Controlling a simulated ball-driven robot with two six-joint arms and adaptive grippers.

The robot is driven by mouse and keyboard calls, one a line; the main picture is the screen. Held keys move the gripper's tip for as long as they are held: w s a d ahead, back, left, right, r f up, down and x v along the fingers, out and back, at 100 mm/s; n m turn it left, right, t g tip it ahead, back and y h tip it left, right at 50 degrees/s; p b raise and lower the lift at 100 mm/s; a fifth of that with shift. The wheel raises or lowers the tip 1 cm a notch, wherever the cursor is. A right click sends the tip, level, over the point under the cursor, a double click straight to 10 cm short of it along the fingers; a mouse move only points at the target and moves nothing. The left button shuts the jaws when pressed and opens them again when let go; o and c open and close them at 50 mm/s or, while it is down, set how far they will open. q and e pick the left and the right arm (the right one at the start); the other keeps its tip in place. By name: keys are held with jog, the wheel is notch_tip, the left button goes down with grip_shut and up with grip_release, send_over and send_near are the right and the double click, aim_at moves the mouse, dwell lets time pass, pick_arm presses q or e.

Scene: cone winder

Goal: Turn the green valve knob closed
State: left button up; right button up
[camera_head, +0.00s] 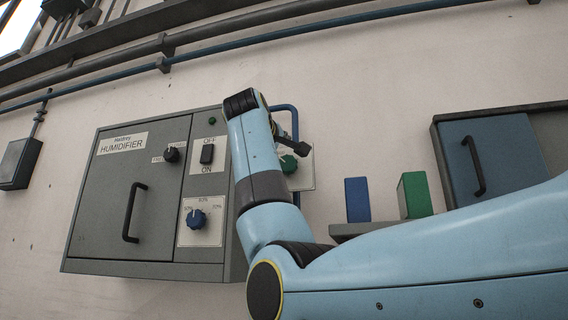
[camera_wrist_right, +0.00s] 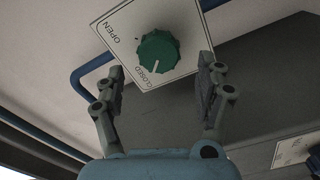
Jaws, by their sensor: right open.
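The green valve knob (camera_wrist_right: 158,52) sits on a white plate (camera_wrist_right: 133,18) marked OPEN and CLOSED in the right wrist view. The knob's white pointer line faces the side with the word CLOSED. My right gripper (camera_wrist_right: 162,75) is open, with one finger at each side of the knob and a gap on both sides. In the head view the knob (camera_head: 289,164) shows just beyond my right gripper (camera_head: 297,145), partly covered by it. My left gripper is not in view.
The grey humidifier cabinet (camera_head: 112,217) with a blue dial (camera_head: 196,218) and black switch stands left of the knob. A blue pipe (camera_head: 294,118) bends around the plate. A blue block (camera_head: 357,199) and green block (camera_head: 414,195) stand on a shelf to the right.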

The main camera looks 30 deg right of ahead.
jog(key=v, duration=0.7)
jog(key=shift+s+a, duration=0.2)
jog(key=shift+a, duration=0.05)
